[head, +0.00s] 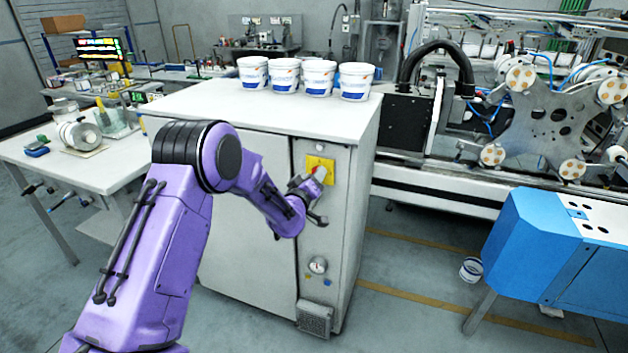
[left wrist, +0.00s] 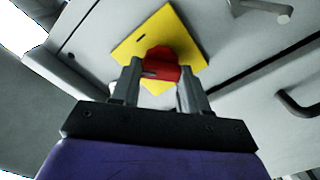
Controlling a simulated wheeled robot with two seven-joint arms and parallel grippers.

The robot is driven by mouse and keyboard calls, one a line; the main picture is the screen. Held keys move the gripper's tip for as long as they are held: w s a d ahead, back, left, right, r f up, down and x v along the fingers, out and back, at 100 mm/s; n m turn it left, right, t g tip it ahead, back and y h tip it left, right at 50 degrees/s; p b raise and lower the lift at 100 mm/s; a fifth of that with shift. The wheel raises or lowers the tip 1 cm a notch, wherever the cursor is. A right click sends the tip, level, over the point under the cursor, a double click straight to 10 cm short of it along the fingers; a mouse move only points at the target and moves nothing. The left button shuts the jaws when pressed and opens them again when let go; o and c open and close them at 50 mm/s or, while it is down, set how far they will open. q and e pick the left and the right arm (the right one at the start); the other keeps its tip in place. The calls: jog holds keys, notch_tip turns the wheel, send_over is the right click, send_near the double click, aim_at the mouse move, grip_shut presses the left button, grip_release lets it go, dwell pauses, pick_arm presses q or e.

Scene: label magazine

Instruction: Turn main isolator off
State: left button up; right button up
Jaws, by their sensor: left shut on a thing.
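The main isolator is a red rotary knob on a yellow plate (head: 327,164), on the narrow front panel of a white cabinet (head: 262,165). In the left wrist view the red knob (left wrist: 162,66) sits between my two fingers, in front of the yellow plate (left wrist: 188,40). My left gripper (head: 311,185) is at the plate and shut on the red knob; it also fills the lower left wrist view (left wrist: 157,80). In the head view the gripper covers part of the knob. My right gripper is not in view.
Several white tubs (head: 319,77) stand on the cabinet top. A gauge (head: 318,265) sits lower on the panel. A workbench (head: 100,160) is at left. A blue machine housing (head: 560,245) is at right, and a small bucket (head: 471,270) stands on the floor.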

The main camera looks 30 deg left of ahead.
pick_arm(q)
jog(key=shift+a+f+n+b, duration=0.1)
jog(key=shift+n+b, duration=0.9)
jog(key=shift+n, duration=1.4)
jog(key=shift+f+n+b, duration=0.1)
jog(key=shift+n+b, duration=0.9)
jog(key=shift+n, duration=1.4)
jog(key=o, duration=1.1)
jog(key=shift+c, duration=0.2)
jog(key=shift+s, duration=0.1)
